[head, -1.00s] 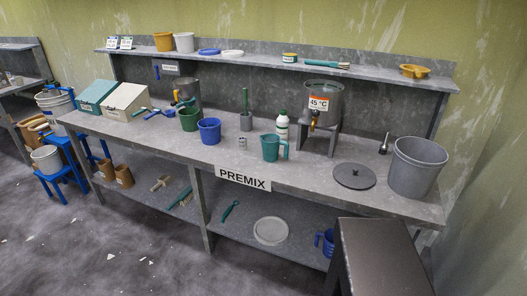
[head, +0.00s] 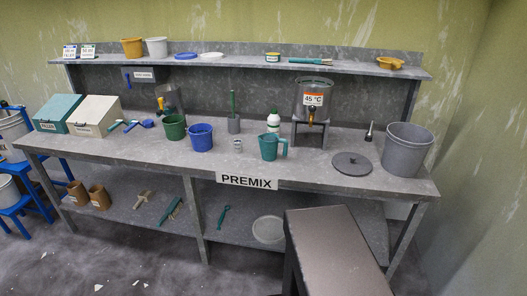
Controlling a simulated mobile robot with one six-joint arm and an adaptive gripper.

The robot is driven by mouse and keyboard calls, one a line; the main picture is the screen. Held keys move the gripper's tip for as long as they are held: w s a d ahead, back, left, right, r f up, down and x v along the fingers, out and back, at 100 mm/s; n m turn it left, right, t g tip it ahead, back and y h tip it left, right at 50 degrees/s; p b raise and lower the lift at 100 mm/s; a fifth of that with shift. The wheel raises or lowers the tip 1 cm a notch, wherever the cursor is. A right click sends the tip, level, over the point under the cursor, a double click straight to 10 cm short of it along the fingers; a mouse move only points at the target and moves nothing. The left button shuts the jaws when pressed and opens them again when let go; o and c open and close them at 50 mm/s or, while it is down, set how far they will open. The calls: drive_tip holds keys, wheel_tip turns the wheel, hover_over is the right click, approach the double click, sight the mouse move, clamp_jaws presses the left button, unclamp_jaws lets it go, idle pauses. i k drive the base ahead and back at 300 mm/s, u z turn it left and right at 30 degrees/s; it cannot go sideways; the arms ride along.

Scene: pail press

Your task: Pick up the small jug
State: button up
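A teal jug (head: 269,147) with a handle on its right stands upright on the grey workbench (head: 320,171), behind the PREMIX sign (head: 247,181). It is the only jug in view now. My gripper is not in view.
A hot-water tank with a tap (head: 312,100) stands behind the jug to the right. Farther right are a dark round lid (head: 351,164) and a large grey pail (head: 406,149). Blue (head: 201,138) and green (head: 174,127) pots stand left. A dark-topped stand (head: 335,250) blocks the front right.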

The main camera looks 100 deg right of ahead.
sight(268, 143)
drive_tip(key=i, duration=0.7)
drive_tip(key=z, duration=0.1)
drive_tip(key=k, duration=0.1)
drive_tip(key=z, duration=3)
drive_tip(key=i, duration=0.4)
